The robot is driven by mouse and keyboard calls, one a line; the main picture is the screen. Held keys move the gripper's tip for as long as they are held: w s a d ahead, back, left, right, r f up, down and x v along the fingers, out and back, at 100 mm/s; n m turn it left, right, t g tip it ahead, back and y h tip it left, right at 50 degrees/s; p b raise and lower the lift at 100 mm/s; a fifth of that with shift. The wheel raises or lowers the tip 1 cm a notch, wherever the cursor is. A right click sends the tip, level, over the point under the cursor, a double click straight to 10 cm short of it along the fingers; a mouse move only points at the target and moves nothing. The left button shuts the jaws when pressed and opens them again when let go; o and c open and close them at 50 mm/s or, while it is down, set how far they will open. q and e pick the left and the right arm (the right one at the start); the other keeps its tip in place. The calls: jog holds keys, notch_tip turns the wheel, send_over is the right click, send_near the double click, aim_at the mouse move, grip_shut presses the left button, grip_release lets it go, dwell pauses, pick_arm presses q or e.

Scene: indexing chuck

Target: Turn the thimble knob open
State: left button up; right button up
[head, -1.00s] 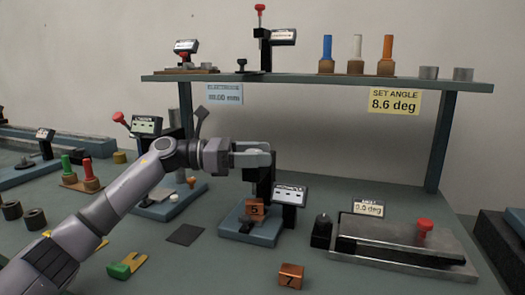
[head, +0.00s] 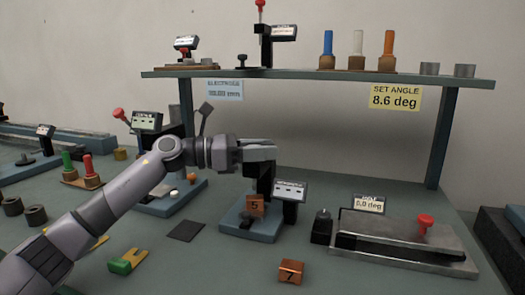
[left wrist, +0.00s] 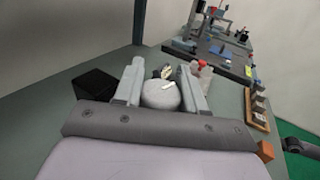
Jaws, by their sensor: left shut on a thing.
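My left gripper (head: 262,151) is at the top of the dark upright of a small gauge stand (head: 252,228) on the bench. In the left wrist view, its two grey fingers (left wrist: 162,80) are shut on a round grey knob (left wrist: 160,95) with a white mark, which I take to be the thimble knob. The fingers hide the knob in the head view. An orange block marked 5 (head: 256,206) sits on the stand below the gripper. The stand's display (head: 290,190) is too small to read. My right gripper is not in view.
A shelf (head: 330,73) runs above and behind the stand. A sine-bar-like fixture (head: 400,240) with a red knob is at the right. An orange block marked 7 (head: 291,272) lies in front. A dark square pad (head: 186,231) lies left of the stand.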

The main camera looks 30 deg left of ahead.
pick_arm(q)
jog(key=shift+n+t+y+p, duration=0.45)
jog(key=shift+n+t+y, duration=0.15)
jog(key=shift+y, duration=0.1)
jog(key=p, duration=0.1)
jog(key=n+t+y+p, duration=0.1)
jog(key=p, duration=0.1)
jog(key=shift+w+a+r+t+y, duration=0.15)
jog(key=shift+r+t+y, duration=0.1)
jog(key=shift+t+y, duration=0.05)
jog(key=shift+n+y+p, duration=0.3)
jog(key=shift+n+p, duration=0.1)
jog(key=shift+p, duration=0.1)
jog(key=shift+a+f+t+y+p, duration=0.15)
jog(key=shift+t+y+p, duration=0.15)
jog(key=shift+p, duration=0.15)
jog(key=shift+f+n, duration=0.15)
jog(key=shift+n, duration=0.15)
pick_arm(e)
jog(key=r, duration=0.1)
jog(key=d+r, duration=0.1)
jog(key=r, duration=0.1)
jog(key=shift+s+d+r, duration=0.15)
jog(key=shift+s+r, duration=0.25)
pick_arm(q)
jog(key=o, duration=1)
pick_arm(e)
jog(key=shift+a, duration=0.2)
pick_arm(q)
jog(key=shift+o, duration=0.2)
